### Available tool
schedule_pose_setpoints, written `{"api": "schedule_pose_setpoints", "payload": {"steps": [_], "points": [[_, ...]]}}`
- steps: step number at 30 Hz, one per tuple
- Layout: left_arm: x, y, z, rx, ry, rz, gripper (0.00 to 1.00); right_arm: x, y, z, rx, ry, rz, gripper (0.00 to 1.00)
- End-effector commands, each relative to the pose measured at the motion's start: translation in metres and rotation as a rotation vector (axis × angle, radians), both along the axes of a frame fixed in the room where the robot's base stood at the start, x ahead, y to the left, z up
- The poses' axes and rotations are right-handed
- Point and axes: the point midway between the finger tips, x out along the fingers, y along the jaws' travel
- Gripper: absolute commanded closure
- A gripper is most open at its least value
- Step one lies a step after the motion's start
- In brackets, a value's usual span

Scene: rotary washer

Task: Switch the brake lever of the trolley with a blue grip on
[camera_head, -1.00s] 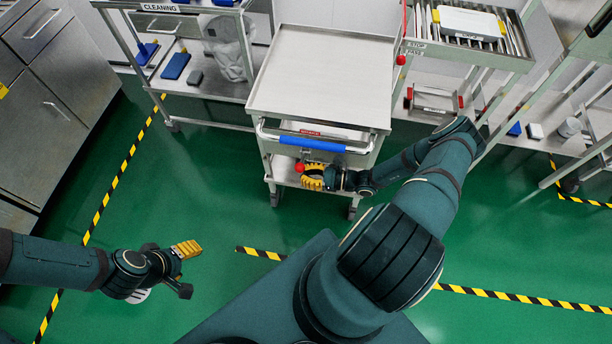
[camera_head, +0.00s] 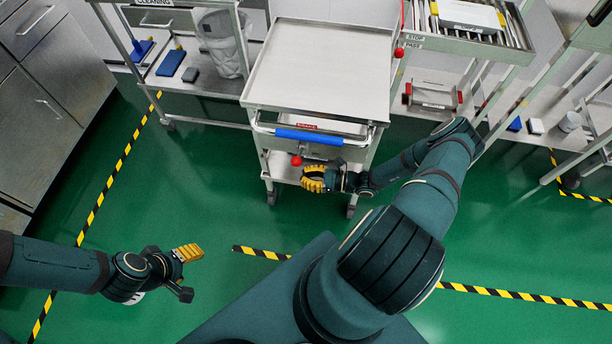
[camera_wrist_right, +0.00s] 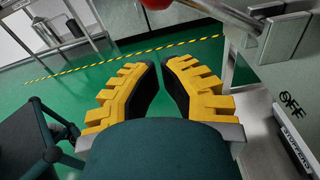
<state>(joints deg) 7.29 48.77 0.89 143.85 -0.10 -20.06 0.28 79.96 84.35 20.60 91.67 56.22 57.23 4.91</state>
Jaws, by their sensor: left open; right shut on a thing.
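The trolley (camera_head: 320,65) is a steel cart with a blue grip (camera_head: 309,136) on its front handle. Its brake lever has a red ball knob (camera_head: 296,160) below the grip. In the right wrist view the red knob (camera_wrist_right: 155,3) is cut by the top edge, with its metal rod (camera_wrist_right: 222,13) running right to a bracket beside an OFF mark (camera_wrist_right: 291,103). My right gripper (camera_head: 308,180) is just below the knob. In the right wrist view its yellow fingers (camera_wrist_right: 161,65) nearly meet, knob beyond them; I see nothing between them. My left gripper (camera_head: 186,268) is open and empty, away from the trolley.
A shelf with cleaning things (camera_head: 190,75) stands left of the trolley. A steel rack (camera_head: 470,40) with a red-knobbed lever (camera_head: 399,52) stands close on its right. A steel cabinet (camera_head: 60,90) is at the far left. The green floor before the trolley is clear.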

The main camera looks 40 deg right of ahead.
Motion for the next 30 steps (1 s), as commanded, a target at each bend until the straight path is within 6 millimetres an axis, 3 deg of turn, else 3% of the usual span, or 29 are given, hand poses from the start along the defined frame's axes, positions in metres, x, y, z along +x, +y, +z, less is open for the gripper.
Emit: {"api": "schedule_pose_setpoints", "payload": {"steps": [9, 15, 30], "points": [[0.0, 0.0, 0.002, 0.0, 0.001, 0.0, 0.42, -0.05, -0.046, 0.004, -0.002, 0.001, -0.003, 1.0], [0.0, 0.0, 0.002, 0.0, 0.001, 0.0, 0.42, -0.069, -0.062, 0.006, -0.001, 0.001, -0.002, 1.0], [0.0, 0.0, 0.002, 0.0, 0.001, 0.0, 0.42, -0.075, -0.067, 0.006, 0.0, 0.0, 0.0, 1.0]]}}
